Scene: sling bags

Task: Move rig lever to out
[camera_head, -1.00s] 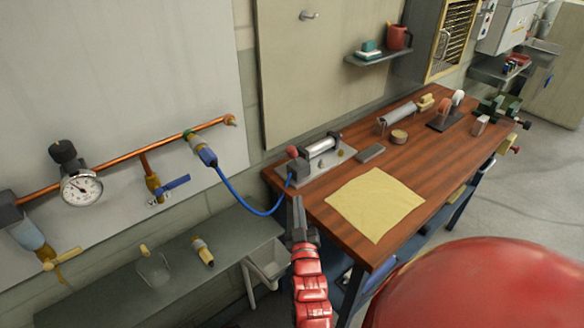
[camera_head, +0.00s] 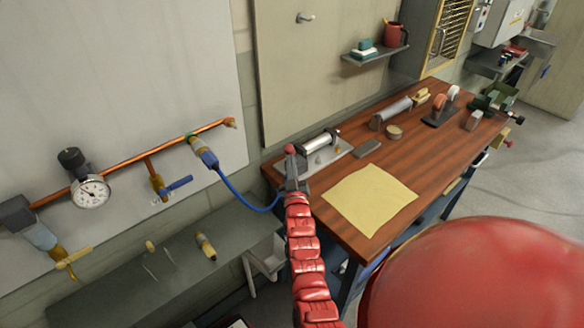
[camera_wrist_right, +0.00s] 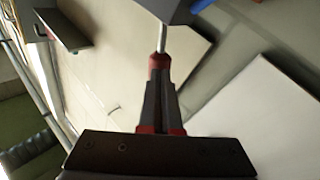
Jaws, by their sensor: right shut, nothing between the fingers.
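The rig (camera_head: 337,160) sits on the workbench's near left corner, a metal cylinder on a plate. Its lever has a red knob (camera_head: 291,149) and stands roughly upright. My right gripper (camera_head: 292,182) is shut and empty, right in front of the rig's lever end, partly hiding the grey block there. In the wrist view the fingers (camera_wrist_right: 160,92) are together. A metal rod (camera_wrist_right: 161,38) runs from a grey block (camera_wrist_right: 168,10) to a red part (camera_wrist_right: 158,62) at the fingertips, likely the knob. I cannot tell whether they touch. My left gripper is not in view.
A blue hose (camera_head: 243,199) runs from the wall pipe (camera_head: 120,172) to the rig. A low grey shelf (camera_head: 170,275) is at left.

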